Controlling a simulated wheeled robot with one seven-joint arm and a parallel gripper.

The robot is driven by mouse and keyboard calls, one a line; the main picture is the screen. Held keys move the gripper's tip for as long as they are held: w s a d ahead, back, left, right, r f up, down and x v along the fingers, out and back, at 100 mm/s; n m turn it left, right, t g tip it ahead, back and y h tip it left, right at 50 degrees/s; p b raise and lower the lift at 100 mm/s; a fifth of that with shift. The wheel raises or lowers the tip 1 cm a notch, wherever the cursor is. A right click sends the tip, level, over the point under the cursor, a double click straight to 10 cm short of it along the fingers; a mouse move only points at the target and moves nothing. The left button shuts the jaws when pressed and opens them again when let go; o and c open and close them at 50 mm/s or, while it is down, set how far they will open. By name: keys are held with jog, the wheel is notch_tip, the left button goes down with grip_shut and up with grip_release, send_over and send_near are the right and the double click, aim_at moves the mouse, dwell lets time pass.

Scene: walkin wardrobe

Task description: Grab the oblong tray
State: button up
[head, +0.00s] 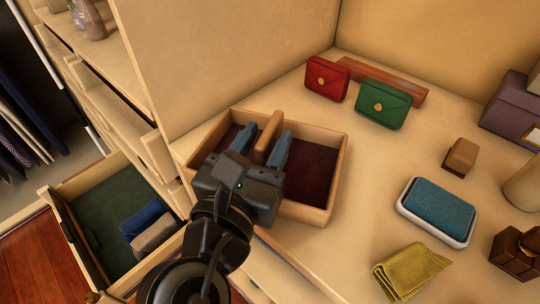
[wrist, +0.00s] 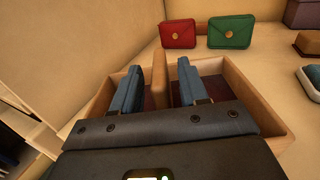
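The oblong tray (head: 338,172) is a light wooden box with a dark red lining and a raised divider (head: 268,137) across its middle. It stands on the counter near the left edge. In the wrist view, the tray (wrist: 255,98) lies under my gripper, with the divider (wrist: 160,78) between the fingers. My gripper (head: 264,132) is open, with one blue-grey finger on each side of the divider and visible gaps beside it. The wrist view also shows the open gripper (wrist: 159,66). My gripper's body hides the tray's near side. Whether a finger touches the divider cannot be told.
Red (head: 326,79) and green (head: 382,104) pouches stand behind the tray. A white dish with a blue pad (head: 437,206), a yellow cloth (head: 410,268) and brown blocks lie right. An open drawer (head: 100,203) is lower left. A wall rises behind the tray.

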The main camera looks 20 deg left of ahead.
grip_shut()
dwell(1.2)
